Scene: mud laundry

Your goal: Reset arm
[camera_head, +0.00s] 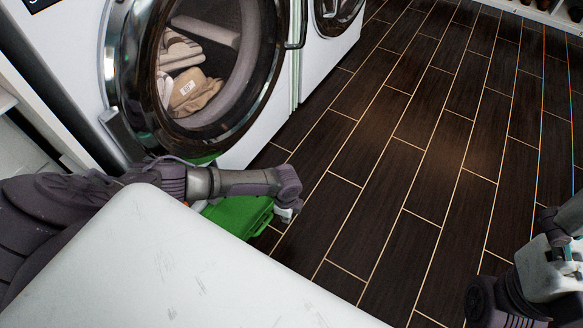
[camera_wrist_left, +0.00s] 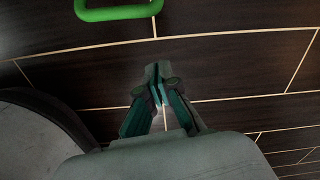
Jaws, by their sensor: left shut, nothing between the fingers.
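My left arm comes in from the left in the head view, in front of the washing machine. My left gripper (camera_head: 288,211) is at its end, partly hidden by the wrist and small in this view. In the left wrist view, the left gripper's (camera_wrist_left: 156,75) teal fingers are together at the tips, with nothing between them, above the dark floor. Part of my right arm (camera_head: 540,270) shows at the right edge of the head view. Its fingers are not clear.
A green container (camera_head: 238,215) is on the floor beside my left forearm; a green handle (camera_wrist_left: 118,12) shows in the left wrist view. A white front-loading machine (camera_head: 245,150) holds beige laundry (camera_head: 190,92). Dark tiled floor (camera_head: 400,170) is clear in the middle.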

